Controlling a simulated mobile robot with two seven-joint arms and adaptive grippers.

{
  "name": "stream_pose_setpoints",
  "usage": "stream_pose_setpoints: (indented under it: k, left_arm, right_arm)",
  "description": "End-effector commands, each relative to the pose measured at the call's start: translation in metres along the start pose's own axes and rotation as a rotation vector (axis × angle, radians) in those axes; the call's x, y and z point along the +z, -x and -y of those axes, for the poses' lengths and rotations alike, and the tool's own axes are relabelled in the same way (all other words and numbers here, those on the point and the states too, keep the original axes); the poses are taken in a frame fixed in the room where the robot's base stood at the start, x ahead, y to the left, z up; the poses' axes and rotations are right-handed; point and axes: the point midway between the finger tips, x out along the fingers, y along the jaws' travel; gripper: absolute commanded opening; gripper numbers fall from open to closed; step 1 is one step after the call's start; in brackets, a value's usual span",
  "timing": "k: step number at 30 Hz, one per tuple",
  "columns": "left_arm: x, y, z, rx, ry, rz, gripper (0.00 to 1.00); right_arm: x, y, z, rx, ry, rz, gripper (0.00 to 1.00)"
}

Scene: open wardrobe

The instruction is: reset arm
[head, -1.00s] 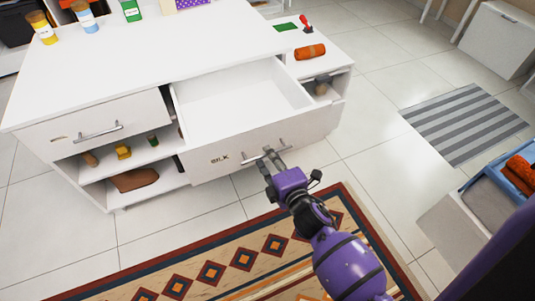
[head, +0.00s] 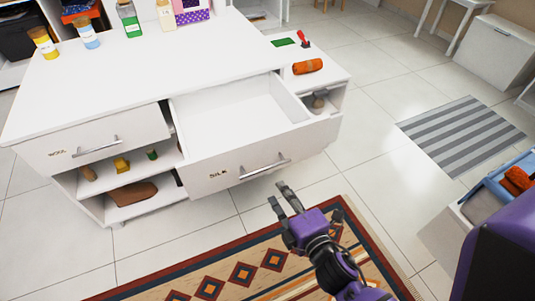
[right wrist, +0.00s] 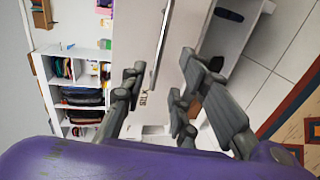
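My right gripper (head: 283,203) is open and empty in the head view. It is in front of the open drawer labelled SILK (head: 225,160), apart from its metal handle (head: 264,166). In the right wrist view the two fingers of my right gripper (right wrist: 155,95) are spread, with the drawer front and its lettering seen beyond them. The drawer is pulled out and looks empty inside. My left gripper is not in view.
The white cabinet (head: 120,80) carries several jars on top. A closed drawer labelled WOOL (head: 90,142) sits left, above open shelves. An orange roll (head: 307,66) lies on the right end.

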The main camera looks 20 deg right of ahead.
Motion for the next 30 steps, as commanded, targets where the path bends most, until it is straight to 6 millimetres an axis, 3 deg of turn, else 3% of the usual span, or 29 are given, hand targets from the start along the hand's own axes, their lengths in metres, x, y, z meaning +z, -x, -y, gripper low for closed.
stream_pose_setpoints:
  k: [8, 12, 14, 18, 21, 25, 30]
  left_arm:
    - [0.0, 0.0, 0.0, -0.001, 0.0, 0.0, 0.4]
    - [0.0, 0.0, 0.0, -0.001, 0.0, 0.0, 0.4]
    - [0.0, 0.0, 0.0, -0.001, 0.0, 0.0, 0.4]
    - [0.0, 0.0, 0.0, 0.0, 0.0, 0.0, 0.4]
    - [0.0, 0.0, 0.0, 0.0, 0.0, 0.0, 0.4]
    - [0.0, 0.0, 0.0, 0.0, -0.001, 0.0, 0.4]
    - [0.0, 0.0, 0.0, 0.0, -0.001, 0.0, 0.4]
  right_arm:
    - [0.001, 0.0, 0.002, -0.007, -0.056, 0.006, 0.28]
    - [0.002, 0.002, 0.009, -0.049, -0.336, 0.033, 0.28]
    - [0.002, 0.017, 0.028, -0.105, -0.526, 0.063, 0.28]
    - [-0.003, 0.075, 0.088, -0.269, -0.949, 0.18, 0.28]
    - [-0.008, 0.124, 0.126, -0.372, -1.174, 0.283, 0.28]
    - [-0.017, 0.19, 0.164, -0.484, -1.386, 0.422, 0.28]
    - [-0.022, 0.271, 0.196, -0.588, -1.473, 0.564, 0.28]
